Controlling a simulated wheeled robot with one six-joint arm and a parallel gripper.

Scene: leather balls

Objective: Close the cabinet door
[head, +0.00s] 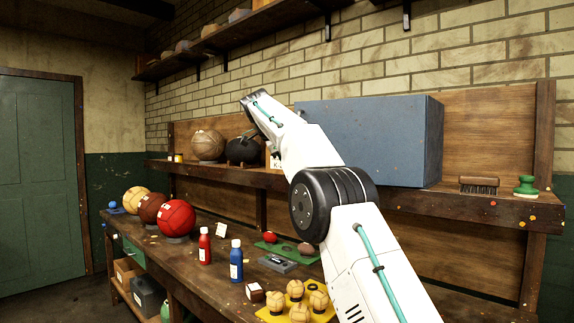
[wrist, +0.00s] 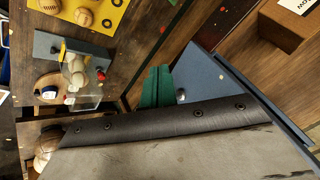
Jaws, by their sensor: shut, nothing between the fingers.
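The blue-grey cabinet (head: 385,135) is a plain box on the wall shelf, right of centre in the head view. My arm covers its lower left, and I cannot tell there how far its door stands open. In the wrist view a blue panel (wrist: 207,82) with a raised edge runs diagonally at the right, probably part of the cabinet. A small pale round piece shows near its left end. My arm reaches up and left in front of the cabinet.
A grey panel with a riveted dark border (wrist: 190,145) fills the lower wrist view. The shelf (head: 470,205) holds a brush (head: 479,185) and a green-knobbed item (head: 525,186). The bench below carries balls, a red bottle (head: 204,246), a blue bottle (head: 236,262) and a yellow tray (head: 325,316).

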